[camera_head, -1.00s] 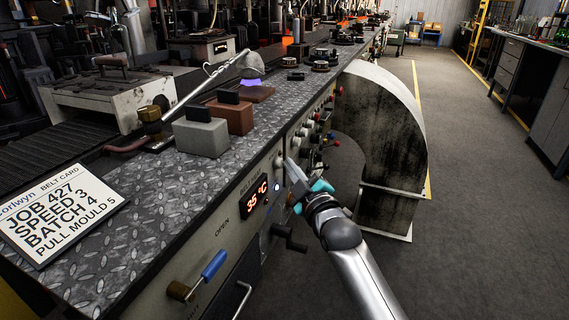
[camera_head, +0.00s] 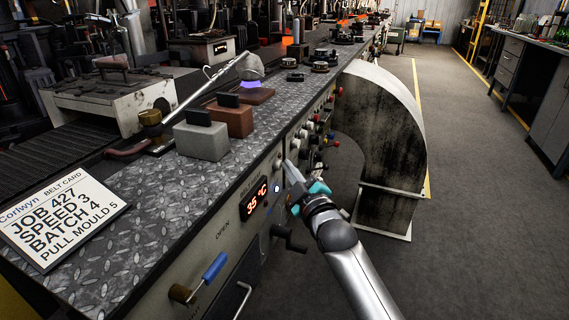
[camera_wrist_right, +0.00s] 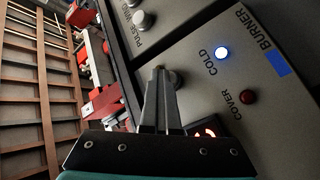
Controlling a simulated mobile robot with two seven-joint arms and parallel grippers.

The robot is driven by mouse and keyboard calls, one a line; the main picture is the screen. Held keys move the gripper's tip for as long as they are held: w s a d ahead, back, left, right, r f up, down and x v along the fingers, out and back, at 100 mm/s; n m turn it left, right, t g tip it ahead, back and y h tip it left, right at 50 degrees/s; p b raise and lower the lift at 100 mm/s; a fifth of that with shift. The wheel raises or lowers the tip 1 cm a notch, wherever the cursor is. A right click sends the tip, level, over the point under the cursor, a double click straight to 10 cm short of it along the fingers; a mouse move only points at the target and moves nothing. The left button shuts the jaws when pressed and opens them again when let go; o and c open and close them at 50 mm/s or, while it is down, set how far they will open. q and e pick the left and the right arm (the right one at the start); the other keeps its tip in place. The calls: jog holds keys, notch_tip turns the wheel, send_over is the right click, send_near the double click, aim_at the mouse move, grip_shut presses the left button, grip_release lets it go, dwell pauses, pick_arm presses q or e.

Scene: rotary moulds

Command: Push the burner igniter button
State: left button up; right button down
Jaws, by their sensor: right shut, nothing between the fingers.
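My right gripper (camera_head: 288,164) is shut and empty, with its fingertips close to the front panel of the machine. In the right wrist view its two fingers (camera_wrist_right: 160,72) are together and point at the panel. A round grey button (camera_wrist_right: 177,79) sits right beside the fingertips and is partly hidden by them. Its label cannot be read, and I cannot tell whether the fingers touch it. A lit blue-white lamp marked COLD (camera_wrist_right: 222,53) and a dark red lamp marked COVER (camera_wrist_right: 248,97) are under the BURNER heading. My left gripper is not in view.
A red display (camera_head: 257,200) reads 35 °C. A black crank handle (camera_head: 290,238) and a blue-gripped lever (camera_head: 214,266) stick out of the panel. Several knobs (camera_head: 310,125) line it farther back. A large grey duct (camera_head: 385,120) stands beyond. The floor at right is clear.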

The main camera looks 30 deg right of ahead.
jog(key=shift+s+a, duration=0.1)
jog(key=shift+a, duration=0.15)
jog(key=s+d+p, duration=0.2)
jog(key=s+d, duration=0.2)
jog(key=shift+s, duration=0.2)
dwell(0.3)
jog(key=shift+f, duration=0.15)
dwell(1.1)
